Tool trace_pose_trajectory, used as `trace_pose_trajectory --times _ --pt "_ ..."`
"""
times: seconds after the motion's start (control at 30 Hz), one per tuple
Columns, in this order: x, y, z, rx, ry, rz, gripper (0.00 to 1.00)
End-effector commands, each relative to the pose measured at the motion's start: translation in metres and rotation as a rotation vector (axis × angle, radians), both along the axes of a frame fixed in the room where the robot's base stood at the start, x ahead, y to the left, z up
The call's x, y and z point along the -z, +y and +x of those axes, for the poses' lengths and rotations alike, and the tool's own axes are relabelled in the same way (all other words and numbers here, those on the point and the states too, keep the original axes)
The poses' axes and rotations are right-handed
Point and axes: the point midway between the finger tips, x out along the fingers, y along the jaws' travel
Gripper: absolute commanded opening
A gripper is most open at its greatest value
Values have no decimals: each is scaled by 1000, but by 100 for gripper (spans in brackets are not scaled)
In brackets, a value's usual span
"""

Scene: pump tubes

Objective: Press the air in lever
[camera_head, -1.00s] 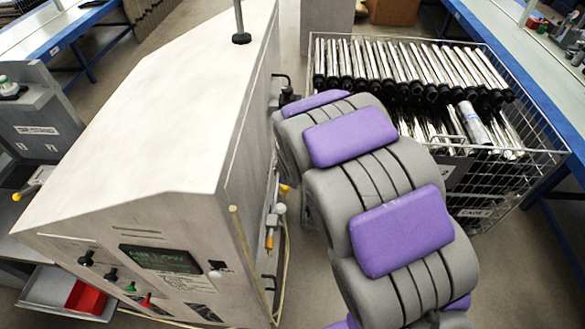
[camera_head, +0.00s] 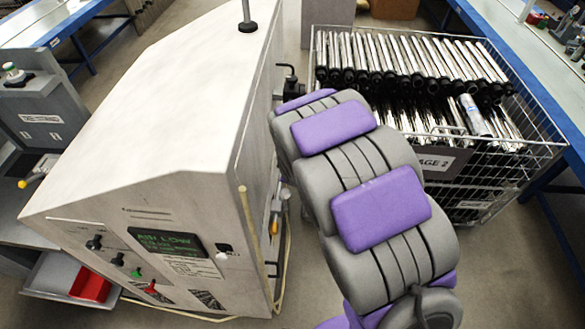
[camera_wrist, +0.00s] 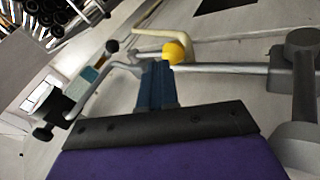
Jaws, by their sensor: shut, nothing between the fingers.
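A lever with a yellow ball knob (camera_wrist: 175,52) shows in the wrist view at the top centre. A lever with a black knob (camera_wrist: 112,46) is to its left. No label shows which of them is the air in lever. My gripper (camera_wrist: 155,68) has its dark blue fingers together and empty. Its fingertips are just left of and below the yellow knob in the picture; I cannot tell whether they touch it. In the head view my arm hides my gripper and these knobs beside the grey-white machine (camera_head: 160,110). The machine's green display (camera_head: 165,243) reads "AIR LOW".
A wire cage (camera_head: 545,150) full of metal tubes stands right of my arm. Several small knobs and a red switch (camera_head: 152,287) are on the machine's front. A grey bar (camera_wrist: 235,67) runs right of the fingers in the wrist view. Floor shows between machine and cage.

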Motion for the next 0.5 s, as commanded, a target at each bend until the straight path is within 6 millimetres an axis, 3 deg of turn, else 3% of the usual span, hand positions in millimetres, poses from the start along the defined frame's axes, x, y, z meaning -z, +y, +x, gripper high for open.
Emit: trace_pose_trajectory --times 0.27,0.5 --pt "-2 -4 -1 0 0 3 0" --pt "-22 -2 -14 0 -3 1 0"
